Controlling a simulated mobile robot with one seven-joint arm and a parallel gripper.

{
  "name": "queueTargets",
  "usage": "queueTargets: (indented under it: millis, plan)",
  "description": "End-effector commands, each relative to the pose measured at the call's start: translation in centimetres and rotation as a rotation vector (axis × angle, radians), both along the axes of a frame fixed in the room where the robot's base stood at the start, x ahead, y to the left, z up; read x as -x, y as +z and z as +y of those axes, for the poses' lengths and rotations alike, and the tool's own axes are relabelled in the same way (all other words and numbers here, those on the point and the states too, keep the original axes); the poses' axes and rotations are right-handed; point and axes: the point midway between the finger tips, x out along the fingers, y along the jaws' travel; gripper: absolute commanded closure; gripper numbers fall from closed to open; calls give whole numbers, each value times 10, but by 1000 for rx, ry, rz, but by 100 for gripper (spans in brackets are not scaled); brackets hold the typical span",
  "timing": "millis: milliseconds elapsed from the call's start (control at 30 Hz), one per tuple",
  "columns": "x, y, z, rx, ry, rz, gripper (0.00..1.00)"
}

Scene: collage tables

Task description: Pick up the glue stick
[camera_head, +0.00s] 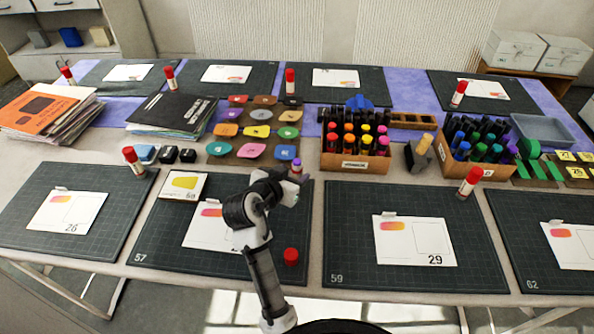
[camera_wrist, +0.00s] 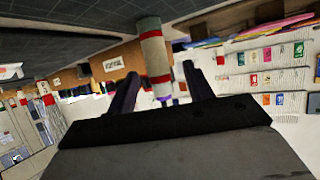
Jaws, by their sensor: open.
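An uncapped glue stick (camera_head: 296,166) with a purple tip stands at the back edge of the mat marked 57, partly hidden behind my gripper (camera_head: 290,188) in the head view. In the wrist view, which is turned over, the glue stick (camera_wrist: 152,52) shows a pale body, a red band and a purple end. My gripper (camera_wrist: 160,75) is open, with one finger to each side of the stick in that picture. I cannot tell whether the stick lies fully between the fingertips. A red cap (camera_head: 291,256) lies apart on the same mat.
A wooden marker box (camera_head: 355,163) stands right of the glue stick, and colored pads (camera_head: 251,151) lie behind it. Capped glue sticks stand by other mats, one at the right (camera_head: 469,182).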

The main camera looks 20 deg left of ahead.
Motion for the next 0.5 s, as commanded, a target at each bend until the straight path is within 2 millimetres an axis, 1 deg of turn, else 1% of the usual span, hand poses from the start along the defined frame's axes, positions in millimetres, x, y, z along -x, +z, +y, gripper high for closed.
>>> queueTargets:
  millis: [100,200,467,500]
  plan:
    - [-16,-7,-5,2,-1,2,49]
    - [-25,-12,-5,0,-1,1,49]
    - [-28,-14,-5,-1,2,0,49]
    - [-28,-14,-5,-1,2,0,51]
